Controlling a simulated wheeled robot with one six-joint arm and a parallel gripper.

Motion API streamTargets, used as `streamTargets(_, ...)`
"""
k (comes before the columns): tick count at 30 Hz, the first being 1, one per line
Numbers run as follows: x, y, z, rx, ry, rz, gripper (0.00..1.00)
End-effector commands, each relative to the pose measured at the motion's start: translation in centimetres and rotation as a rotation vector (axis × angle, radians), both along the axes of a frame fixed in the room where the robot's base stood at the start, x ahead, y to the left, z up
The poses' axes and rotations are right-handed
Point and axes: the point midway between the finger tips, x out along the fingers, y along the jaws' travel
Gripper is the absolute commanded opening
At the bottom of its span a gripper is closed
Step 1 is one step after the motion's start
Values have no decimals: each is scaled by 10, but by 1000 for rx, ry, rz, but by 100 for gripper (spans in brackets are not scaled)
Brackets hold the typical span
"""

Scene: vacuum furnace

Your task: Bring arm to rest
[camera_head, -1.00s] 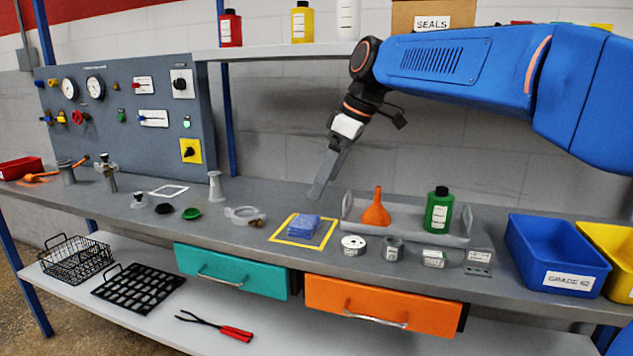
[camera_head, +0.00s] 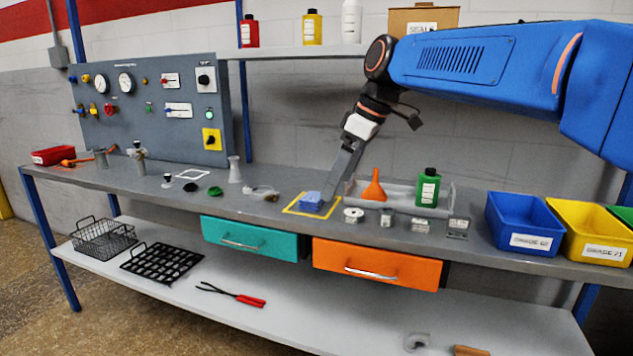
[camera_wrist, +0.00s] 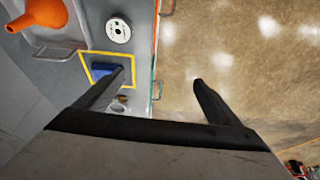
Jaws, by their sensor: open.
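My blue arm (camera_head: 465,62) reaches in from the right, over the back of the bench. My gripper (camera_head: 332,207) points down at the bench, and its tips overlap the area beside the blue block (camera_head: 311,201) inside the yellow square outline (camera_head: 292,210). In the wrist view my gripper (camera_wrist: 160,78) has its two fingers wide apart with nothing between them. The blue block (camera_wrist: 103,72) shows partly behind the left finger. I cannot tell how high the fingertips are above the bench.
An orange funnel (camera_head: 374,190) and a green bottle (camera_head: 428,188) stand in a grey tray (camera_head: 452,196) right of my gripper. Blue (camera_head: 520,222) and yellow (camera_head: 590,228) bins stand at right. A shelf (camera_head: 300,52) runs above.

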Motion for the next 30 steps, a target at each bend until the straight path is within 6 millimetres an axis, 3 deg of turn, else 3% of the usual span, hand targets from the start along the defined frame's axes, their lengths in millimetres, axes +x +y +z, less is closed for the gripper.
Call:
streamTargets(8, -20, -26, -10, -8, 4, -99, 88)
streamTargets(16, -54, -68, -32, -18, 11, -267, 88)
streamTargets(23, -109, -123, -73, -26, 13, -505, 88)
streamTargets(30, -171, -173, -128, -22, 6, -759, 88)
